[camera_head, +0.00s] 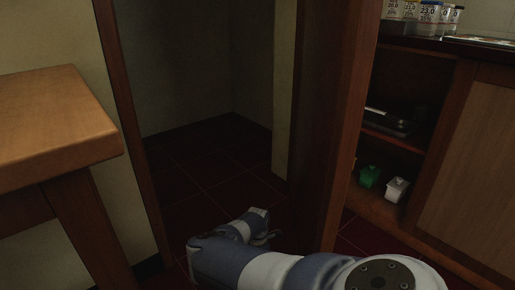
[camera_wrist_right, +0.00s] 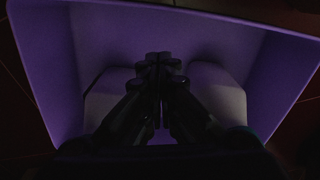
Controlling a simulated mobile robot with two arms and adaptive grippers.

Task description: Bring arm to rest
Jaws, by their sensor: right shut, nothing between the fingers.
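My right arm (camera_head: 275,268), white and blue-grey, comes in from the bottom right of the head view. It bends near the bottom middle, and its wrist section points right and up over the dark red floor. Its gripper is mostly hidden in that view. In the right wrist view, the dark fingers of my right gripper (camera_wrist_right: 160,62) are together, with nothing between them. Behind them is a purple box-like shape (camera_wrist_right: 120,35) with pale rounded shapes inside; it is too dark to tell what it is. My left gripper is in neither view.
A wooden table (camera_head: 55,115) stands at the left. A brown wooden door post (camera_head: 335,120) rises just behind my arm. At the right, a cabinet (camera_head: 480,165) has open shelves holding a green jar (camera_head: 369,176) and a white jar (camera_head: 396,189). Dark floor lies through the doorway.

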